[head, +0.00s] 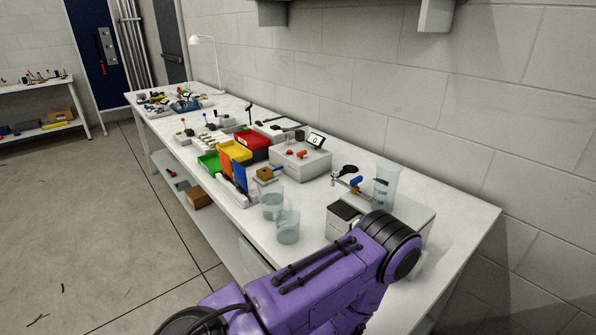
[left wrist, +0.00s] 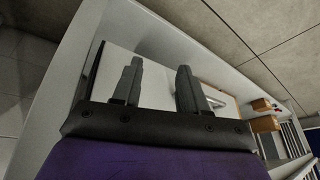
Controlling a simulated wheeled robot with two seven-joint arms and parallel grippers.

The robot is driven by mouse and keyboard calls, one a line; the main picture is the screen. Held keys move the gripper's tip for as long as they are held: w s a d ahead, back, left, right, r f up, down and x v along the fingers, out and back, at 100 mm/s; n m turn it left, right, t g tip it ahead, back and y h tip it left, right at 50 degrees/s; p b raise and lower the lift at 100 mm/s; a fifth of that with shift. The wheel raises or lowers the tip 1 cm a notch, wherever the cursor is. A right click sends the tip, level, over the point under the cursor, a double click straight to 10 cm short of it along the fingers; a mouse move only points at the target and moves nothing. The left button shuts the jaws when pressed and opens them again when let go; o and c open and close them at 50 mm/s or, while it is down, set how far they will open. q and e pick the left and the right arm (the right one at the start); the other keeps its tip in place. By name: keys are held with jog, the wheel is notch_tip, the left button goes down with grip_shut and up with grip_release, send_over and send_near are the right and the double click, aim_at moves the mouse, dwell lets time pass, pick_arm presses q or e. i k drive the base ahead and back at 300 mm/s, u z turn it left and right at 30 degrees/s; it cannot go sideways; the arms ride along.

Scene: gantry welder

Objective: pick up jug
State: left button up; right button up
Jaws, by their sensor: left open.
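Two clear, pale blue jug-like vessels stand on the white bench in the head view: a nearer jug (head: 288,228) and one just behind it (head: 272,206). A taller clear vessel (head: 387,186) stands on a white box farther right. I cannot tell which of them is the task's jug. My left gripper (left wrist: 160,66) shows in the left wrist view with its two grey fingers apart and nothing between them. No jug is recognisable in that view. A purple arm of mine crosses the front of the head view; its gripper is hidden. My right gripper is not seen.
The white bench (head: 460,215) runs along a block wall. A white box (head: 405,217) with a dark pad and small tap stands right of the jugs. Coloured bins (head: 253,142) and a device with a screen (head: 300,160) stand behind them. Bare bench lies at the right end.

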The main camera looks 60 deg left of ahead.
aim_at(271, 205)
jog(key=k, duration=1.65)
jog(key=u, duration=1)
jog(key=i, duration=1.05)
jog(key=z, duration=0.05)
